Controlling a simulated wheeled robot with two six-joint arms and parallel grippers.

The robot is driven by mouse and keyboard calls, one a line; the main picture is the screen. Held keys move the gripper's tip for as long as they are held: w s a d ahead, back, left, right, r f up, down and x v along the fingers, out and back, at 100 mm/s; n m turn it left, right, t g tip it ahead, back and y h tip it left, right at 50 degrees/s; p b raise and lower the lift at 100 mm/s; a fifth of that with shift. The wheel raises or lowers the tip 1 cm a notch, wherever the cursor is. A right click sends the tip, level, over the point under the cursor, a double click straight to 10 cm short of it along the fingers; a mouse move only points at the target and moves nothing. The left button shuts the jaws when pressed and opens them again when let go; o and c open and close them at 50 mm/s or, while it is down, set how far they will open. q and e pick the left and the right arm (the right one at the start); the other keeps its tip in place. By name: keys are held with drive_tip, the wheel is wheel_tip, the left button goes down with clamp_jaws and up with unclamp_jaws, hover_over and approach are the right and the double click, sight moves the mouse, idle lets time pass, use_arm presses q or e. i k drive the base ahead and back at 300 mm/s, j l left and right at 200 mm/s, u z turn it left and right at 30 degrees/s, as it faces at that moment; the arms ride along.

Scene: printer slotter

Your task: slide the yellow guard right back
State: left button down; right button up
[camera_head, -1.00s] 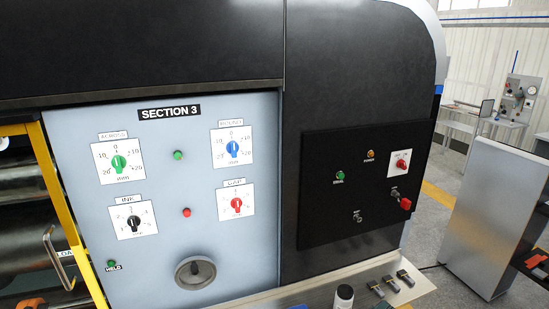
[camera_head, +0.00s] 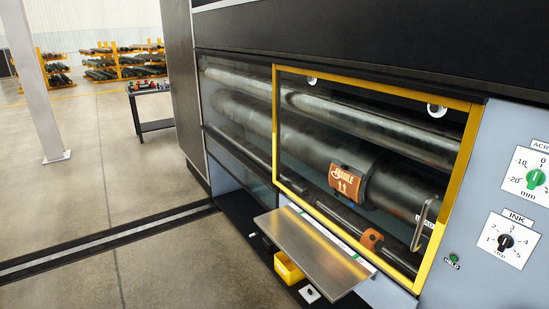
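The yellow guard (camera_head: 456,190) is a yellow-framed clear panel on the front of the machine. Its right edge stands beside the grey control panel (camera_head: 500,180), and its left edge is near the middle of the view. A metal handle (camera_head: 424,224) is on its right side. Behind it I see dark rollers (camera_head: 300,130) and an orange-brown plate (camera_head: 345,184) on a cylinder. Neither of my grippers is in view.
A metal shelf (camera_head: 305,250) juts out below the guard. A yellow bin (camera_head: 288,268) sits under it. A dark floor track (camera_head: 100,245) runs at left. Open floor (camera_head: 110,160) lies left of the machine, with a pillar (camera_head: 38,90) and yellow racks behind.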

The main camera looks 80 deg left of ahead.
sight(460, 161)
drive_tip(key=j+u, duration=0.2)
drive_tip(key=u, duration=2.05)
